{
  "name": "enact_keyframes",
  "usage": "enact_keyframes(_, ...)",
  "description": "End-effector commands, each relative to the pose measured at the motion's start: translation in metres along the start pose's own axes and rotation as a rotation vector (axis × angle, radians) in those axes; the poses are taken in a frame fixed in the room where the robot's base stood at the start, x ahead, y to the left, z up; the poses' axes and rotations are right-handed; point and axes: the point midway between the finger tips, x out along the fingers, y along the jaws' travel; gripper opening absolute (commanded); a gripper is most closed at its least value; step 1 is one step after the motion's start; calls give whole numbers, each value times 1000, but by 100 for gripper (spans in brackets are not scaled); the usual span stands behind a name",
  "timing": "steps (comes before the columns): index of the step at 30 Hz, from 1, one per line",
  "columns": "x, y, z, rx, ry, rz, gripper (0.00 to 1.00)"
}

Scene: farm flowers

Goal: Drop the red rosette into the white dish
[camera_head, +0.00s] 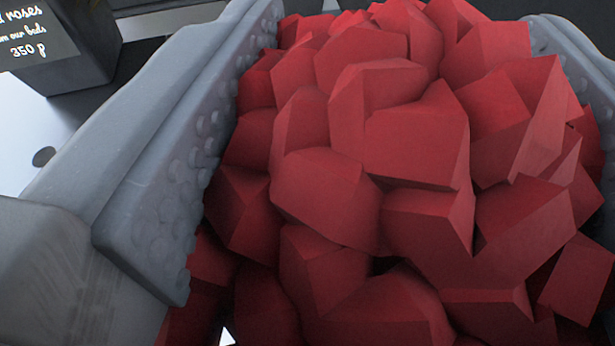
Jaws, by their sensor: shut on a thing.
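The red rosette (370,170) fills most of the view, a dense cluster of angular red petals. My gripper (400,140) is shut on it, with one grey studded finger pad against its left side and the other at its right side. The right finger shows only in part at the right edge. The underside of the rosette is hidden. I cannot make out the white dish.
A dark box with a label (40,40) reading "roses" and "350 p" stands at the upper left. Below it is a pale flat surface (18,130) with a dark round spot. The rosette hides most of what lies ahead.

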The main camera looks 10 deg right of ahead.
Motion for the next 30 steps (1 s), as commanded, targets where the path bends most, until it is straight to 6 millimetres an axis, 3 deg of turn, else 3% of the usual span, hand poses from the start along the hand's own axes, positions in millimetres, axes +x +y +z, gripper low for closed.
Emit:
enact_keyframes(3,20,-5,0,9,-3,16,22)
enact_keyframes(9,40,-8,5,17,-10,37,22)
enact_keyframes(20,49,-8,19,19,-14,45,22)
enact_keyframes(30,55,-8,55,18,-14,45,22)
